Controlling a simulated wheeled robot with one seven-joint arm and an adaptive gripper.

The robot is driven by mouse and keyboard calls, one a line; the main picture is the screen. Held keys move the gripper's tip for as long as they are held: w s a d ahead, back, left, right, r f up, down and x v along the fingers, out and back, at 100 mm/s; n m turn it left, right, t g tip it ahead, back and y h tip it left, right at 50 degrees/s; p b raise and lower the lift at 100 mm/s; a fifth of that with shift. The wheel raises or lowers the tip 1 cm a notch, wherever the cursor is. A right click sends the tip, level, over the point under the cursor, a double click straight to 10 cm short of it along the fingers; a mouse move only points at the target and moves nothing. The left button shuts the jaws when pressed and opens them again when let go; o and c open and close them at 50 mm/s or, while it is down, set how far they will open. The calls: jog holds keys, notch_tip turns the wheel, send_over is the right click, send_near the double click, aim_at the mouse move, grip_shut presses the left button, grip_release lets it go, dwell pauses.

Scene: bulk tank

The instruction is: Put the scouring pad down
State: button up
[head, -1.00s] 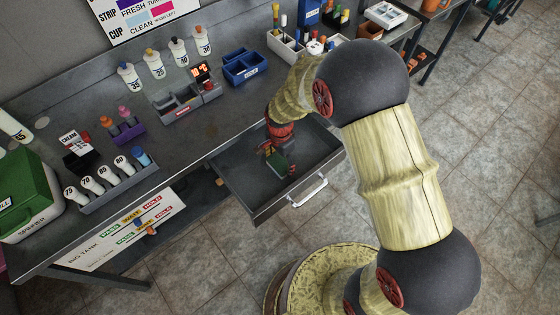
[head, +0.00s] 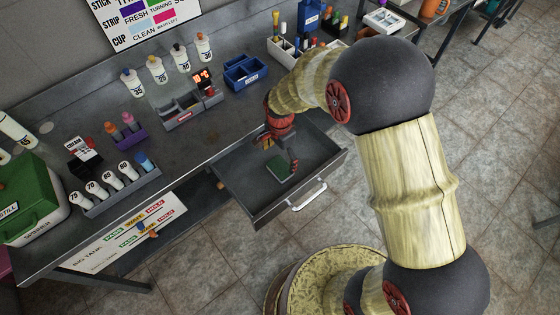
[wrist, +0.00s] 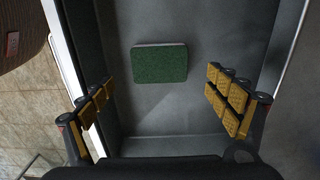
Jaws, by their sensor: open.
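The scouring pad (head: 279,168) is a green rectangle lying flat on the floor of the open grey drawer (head: 318,173). In the wrist view the pad (wrist: 160,63) lies ahead of and between my fingers, touching neither. My gripper (head: 280,154) is inside the drawer's opening, close to the pad. In the wrist view my gripper (wrist: 161,96) is spread wide, with yellow pads on both fingers and nothing held. The drawer floor (wrist: 215,40) around the pad is bare.
The drawer's silver handle (head: 308,195) faces the tiled floor. On the bench stand a blue bin (head: 245,73), a grey divided tray (head: 185,108), several labelled bottles and a green box (head: 30,203). The rest of the drawer is clear.

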jog(key=shift+r+p, duration=0.55)
jog(key=shift+r, duration=2.25)
notch_tip(320, 180, up, 9)
jog(key=n+t, duration=0.1)
jog(key=n, duration=0.1)
send_over(280, 167)
jog(key=s+d, duration=0.1)
jog(key=d, duration=0.3)
jog(key=s+d+r+n+t, duration=0.2)
jog(key=s+d+r+n, duration=0.15)
jog(key=r, duration=0.55)
jog(key=s+d+r+n+t, duration=0.1)
jog(key=s+d+r+n, duration=0.1)
jog(key=s+r, duration=0.3)
jog(key=s+d+r+n+t, duration=0.1)
jog(key=s+d+r+n, duration=0.2)
jog(key=s, duration=0.7)
jog(key=shift+s+d+r+n+t, duration=0.3)
jog(key=shift+d+r+n, duration=0.05)
jog(key=shift+d+r, duration=0.6)
jog(key=shift+f, duration=0.1)
jog(key=shift+c, duration=0.5)
